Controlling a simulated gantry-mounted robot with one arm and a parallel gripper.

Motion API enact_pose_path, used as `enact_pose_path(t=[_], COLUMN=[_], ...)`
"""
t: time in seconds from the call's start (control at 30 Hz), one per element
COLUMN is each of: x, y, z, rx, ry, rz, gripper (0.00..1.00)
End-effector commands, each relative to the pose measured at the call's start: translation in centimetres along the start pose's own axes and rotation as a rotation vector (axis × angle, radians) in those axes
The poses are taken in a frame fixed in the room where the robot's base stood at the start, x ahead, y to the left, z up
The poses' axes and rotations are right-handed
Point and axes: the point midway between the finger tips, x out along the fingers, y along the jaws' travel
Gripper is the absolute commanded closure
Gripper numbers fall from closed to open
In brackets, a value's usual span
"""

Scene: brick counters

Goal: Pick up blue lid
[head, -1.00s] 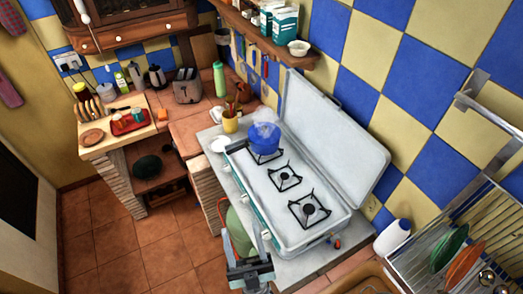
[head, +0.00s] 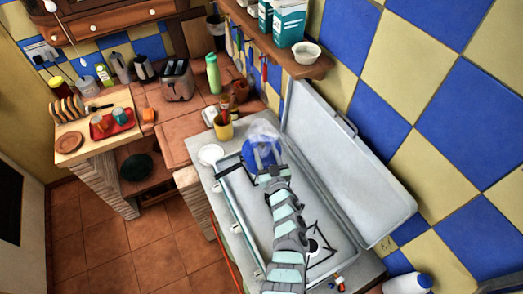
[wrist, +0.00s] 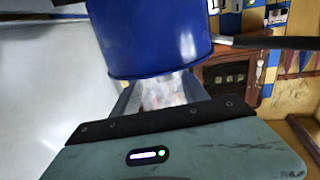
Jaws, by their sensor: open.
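A blue pot (head: 262,152) stands on the far burner of the camp stove, with whitish steam over it. It fills the top middle of the wrist view (wrist: 150,40), with a dark handle (wrist: 265,42) out to the right. I cannot make out a separate blue lid. My gripper (wrist: 163,92) is open and close to the pot's edge, with pale haze between its fingers. I cannot tell whether it touches the pot. In the head view my arm hides the fingertips and part of the pot.
The stove's raised grey cover (head: 345,165) stands close along the right. A white plate (head: 211,154) and a yellow cup (head: 223,130) with utensils are near the pot. A wooden shelf (head: 300,68) hangs above, with a white bowl (head: 307,53).

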Motion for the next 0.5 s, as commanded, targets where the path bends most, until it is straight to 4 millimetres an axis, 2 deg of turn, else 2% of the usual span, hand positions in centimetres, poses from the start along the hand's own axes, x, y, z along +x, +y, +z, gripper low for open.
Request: enact_pose_path(t=[0.1, 0.37, 0.5], x=[1.1, 1.9, 3.0], y=[-0.1, -0.1, -0.2], z=[-0.2, -0.2, -0.5], rx=[0.001, 0.000, 0.000], ry=[0.004, 0.004, 0.006], rz=[-0.001, -0.002, -0.002], gripper=[0.48, 0.48, 0.48])
